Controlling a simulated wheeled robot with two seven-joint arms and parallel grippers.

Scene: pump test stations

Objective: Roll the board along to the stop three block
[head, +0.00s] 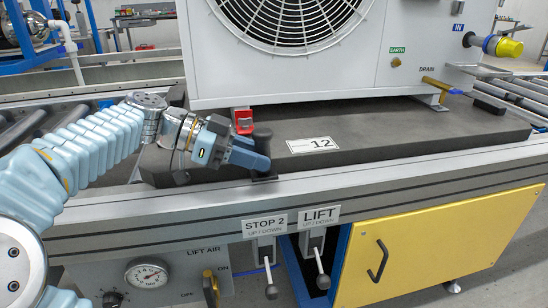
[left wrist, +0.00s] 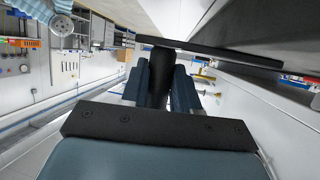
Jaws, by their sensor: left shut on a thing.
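The board (head: 400,135) is a thick dark grey slab labelled 12, lying along the conveyor line. A white fan unit (head: 385,50) stands on it. I cannot make out a stop three block. My right gripper is not in view.
Rollers show left (head: 25,128) and right (head: 525,88) of the board. A metal rail (head: 390,180) runs along the front. Below it hang the STOP 2 lever (head: 268,265) and LIFT lever (head: 318,260), left of a yellow cabinet door (head: 430,240). A red clip (head: 243,122) sits by the unit's foot.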

